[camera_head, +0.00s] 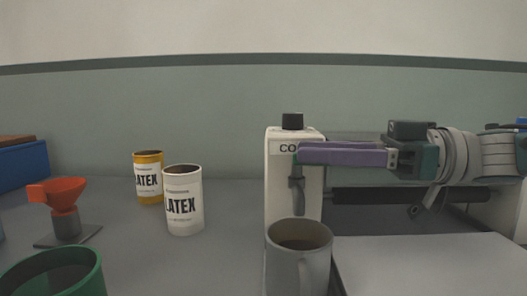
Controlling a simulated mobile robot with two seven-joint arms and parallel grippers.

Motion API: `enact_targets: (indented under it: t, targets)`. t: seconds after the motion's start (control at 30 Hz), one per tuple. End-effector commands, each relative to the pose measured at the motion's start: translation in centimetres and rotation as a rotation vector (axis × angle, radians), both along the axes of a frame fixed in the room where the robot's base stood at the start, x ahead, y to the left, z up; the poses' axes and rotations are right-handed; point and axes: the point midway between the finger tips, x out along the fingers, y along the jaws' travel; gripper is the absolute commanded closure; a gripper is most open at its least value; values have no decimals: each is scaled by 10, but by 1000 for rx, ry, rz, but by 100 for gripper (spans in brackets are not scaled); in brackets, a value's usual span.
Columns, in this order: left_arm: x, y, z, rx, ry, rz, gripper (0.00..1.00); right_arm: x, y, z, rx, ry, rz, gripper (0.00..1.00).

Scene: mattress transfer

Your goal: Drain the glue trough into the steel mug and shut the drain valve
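The steel mug (283,262) stands upright in front of the white machine housing (279,190), its handle facing me. Its inside looks brownish; I cannot tell how full it is. A grey spout or valve part (297,188) is on the front of the housing, above the mug's far side. The glue trough is not clearly visible. My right gripper (302,153) comes in from the right, its purple fingers level across the housing's label, above the spout. The fingers show side-on and overlap, so I cannot tell whether they are open or touch the valve. My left gripper is out of view.
A black knob (292,121) tops the housing. A dark roller (390,195) and pale flat bed (430,265) lie right. Yellow (148,182) and white (184,205) LATEX cans, an orange funnel-like piece (60,191) and a green container (88,275) stand left.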

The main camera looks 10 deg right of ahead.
Motion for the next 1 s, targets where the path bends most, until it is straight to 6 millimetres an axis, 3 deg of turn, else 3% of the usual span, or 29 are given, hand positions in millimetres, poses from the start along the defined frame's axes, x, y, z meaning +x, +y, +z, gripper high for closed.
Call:
enact_targets:
  t: [0.37,0.8,1.0]
  targets:
    - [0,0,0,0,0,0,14,-1,-5,-2,-3,2,-3,54]
    - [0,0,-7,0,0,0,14,-32,-78,-3,-3,2,-6,54]
    - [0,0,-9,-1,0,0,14,-38,-92,-2,-2,2,-2,54]
